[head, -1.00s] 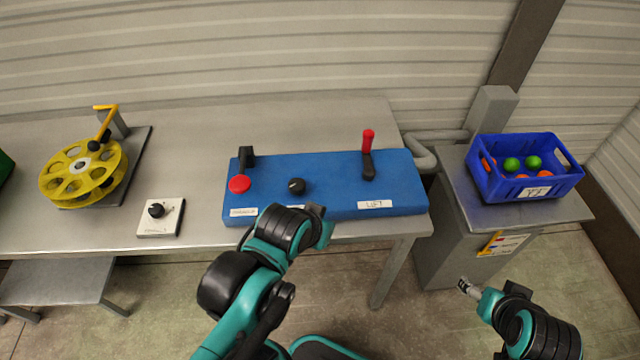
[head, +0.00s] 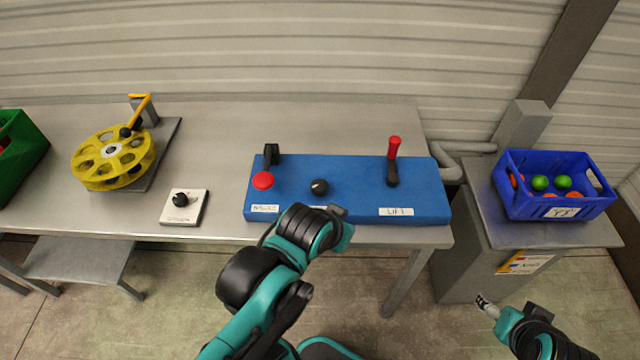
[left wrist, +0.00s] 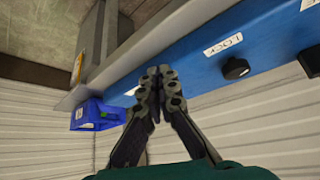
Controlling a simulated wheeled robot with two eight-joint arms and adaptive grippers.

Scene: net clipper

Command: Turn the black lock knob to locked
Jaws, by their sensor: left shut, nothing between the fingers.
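The black lock knob (head: 319,187) sits on top of the blue panel (head: 350,170), between a red button and a red-handled lever. In the left wrist view the knob (left wrist: 235,68) is right of the fingers, beside a white label reading LOCK (left wrist: 223,44). Its pointer setting is too small to read. My left gripper (left wrist: 160,75) is shut and empty, apart from the knob, near the panel. In the head view its fingers are hidden behind my arm at the panel's front edge. My right gripper (head: 484,302) is low at the right, far from the panel; its opening is unclear.
The red button (head: 263,180) and the lever (head: 394,160), labelled LIFT, stand on the panel. A white plate with another black knob (head: 180,199) and a yellow reel (head: 112,158) are left. A blue crate of balls (head: 555,209) is right. The grey table (head: 225,130) behind the panel is clear.

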